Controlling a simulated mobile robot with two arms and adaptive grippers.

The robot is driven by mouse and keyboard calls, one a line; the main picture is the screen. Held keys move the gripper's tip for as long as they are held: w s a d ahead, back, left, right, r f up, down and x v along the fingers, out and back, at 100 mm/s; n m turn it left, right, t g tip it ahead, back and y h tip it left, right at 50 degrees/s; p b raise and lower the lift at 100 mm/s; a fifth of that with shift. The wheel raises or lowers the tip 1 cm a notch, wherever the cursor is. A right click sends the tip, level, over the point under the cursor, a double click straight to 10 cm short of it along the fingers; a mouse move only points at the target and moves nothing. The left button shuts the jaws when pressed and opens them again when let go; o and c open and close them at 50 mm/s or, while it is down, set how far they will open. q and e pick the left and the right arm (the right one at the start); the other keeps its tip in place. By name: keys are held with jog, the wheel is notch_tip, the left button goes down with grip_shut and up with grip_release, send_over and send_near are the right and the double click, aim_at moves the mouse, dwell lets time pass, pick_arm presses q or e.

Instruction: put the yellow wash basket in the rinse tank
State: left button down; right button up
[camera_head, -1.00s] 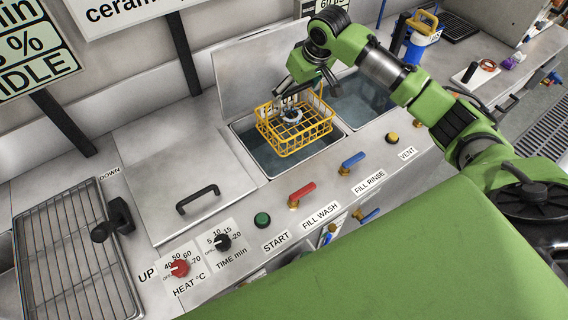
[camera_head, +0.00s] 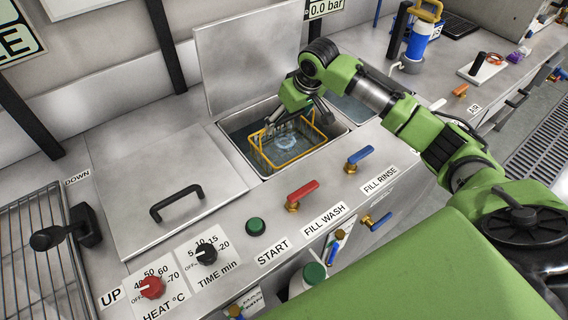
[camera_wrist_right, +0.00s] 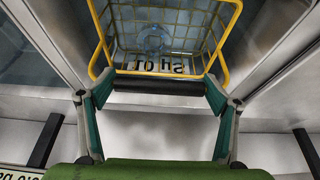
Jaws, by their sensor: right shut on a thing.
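The yellow wash basket (camera_head: 285,165), a wire basket, hangs level within the opening of the middle open tank (camera_head: 340,133); it also shows in the right wrist view (camera_wrist_right: 226,60). A round pale piece (camera_head: 287,141) lies in it. I cannot tell whether the basket touches the tank floor. My right gripper (camera_head: 283,124) is shut on the basket at its back side, over the tank. In the right wrist view, a dark bar (camera_wrist_right: 158,86) lies between its fingers. A second water-filled tank (camera_head: 352,106) lies to the right, partly hidden by my right arm. My left gripper is not in view.
A raised lid (camera_head: 245,55) stands behind the middle tank. A closed lid with a black handle (camera_head: 176,202) covers the left section. Red (camera_head: 302,191) and blue (camera_head: 358,157) levers stand along the front edge. A blue canister (camera_head: 421,42) stands at the back right.

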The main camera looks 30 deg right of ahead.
aim_at(285, 147)
notch_tip(285, 147, down, 9)
jog(key=shift+f, duration=0.1)
dwell(0.4)
jog(key=o, duration=2)
jog(key=shift+s+f, duration=0.1)
jog(key=shift+f, duration=0.1)
jog(key=shift+c, duration=0.2)
jog(key=v, duration=1.2)
jog(key=shift+r, duration=0.2)
